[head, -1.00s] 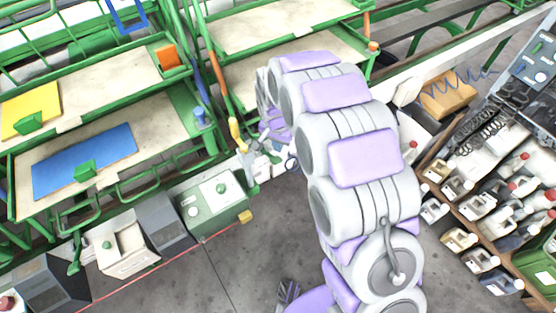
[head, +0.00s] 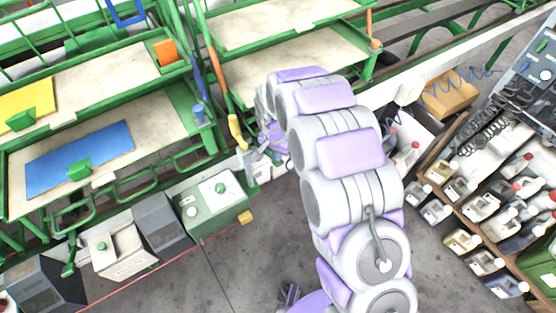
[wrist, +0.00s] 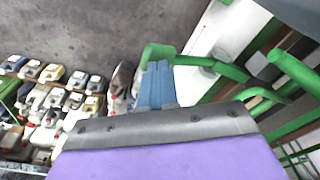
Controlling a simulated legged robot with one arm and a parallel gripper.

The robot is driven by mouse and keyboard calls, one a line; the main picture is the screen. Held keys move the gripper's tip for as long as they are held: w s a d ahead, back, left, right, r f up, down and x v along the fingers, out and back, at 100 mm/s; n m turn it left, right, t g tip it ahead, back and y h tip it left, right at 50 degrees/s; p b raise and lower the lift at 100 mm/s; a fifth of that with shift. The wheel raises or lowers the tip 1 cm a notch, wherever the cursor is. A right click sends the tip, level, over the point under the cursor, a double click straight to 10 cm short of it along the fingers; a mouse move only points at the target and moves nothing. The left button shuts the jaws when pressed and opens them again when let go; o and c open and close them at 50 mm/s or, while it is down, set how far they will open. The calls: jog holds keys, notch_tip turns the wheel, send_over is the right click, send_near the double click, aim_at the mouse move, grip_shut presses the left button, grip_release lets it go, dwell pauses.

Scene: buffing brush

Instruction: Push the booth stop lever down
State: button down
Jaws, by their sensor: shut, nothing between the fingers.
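A yellow-handled lever (head: 236,130) stands upright on a grey mount at the front corner of the green racks, in the head view. It looks like the booth stop lever, but I see no label. My gripper (head: 272,157) is just right of the mount, partly hidden by my arm; I cannot tell whether it touches it. In the wrist view my gripper (wrist: 157,84) shows as blue-grey fingers, shut and empty. A green bar (wrist: 155,53) lies right by the fingertips. The yellow handle is not clear in the wrist view.
A green control box (head: 214,203) sits left of the mount, with grey boxes further left. Green racks (head: 130,170) holding coloured panels fill the back left. A shelf of bottles (head: 455,195) stands at the right. Grey floor (head: 240,265) is open in front.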

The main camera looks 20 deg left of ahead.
aim_at(273, 164)
jog(key=shift+a+f, duration=0.1)
jog(key=shift+a, duration=0.4)
jog(key=shift+d+f, duration=0.25)
jog(key=shift+d, duration=0.1)
notch_tip(273, 164, down, 3)
jog(key=shift+d+r, duration=0.1)
jog(key=shift+r, duration=0.1)
jog(key=shift+a, duration=0.25)
jog(key=shift+s+a+r, duration=0.1)
jog(key=s, duration=0.1)
jog(key=s+r, duration=0.1)
jog(key=shift+s+p, duration=0.35)
jog(key=shift+s, duration=0.05)
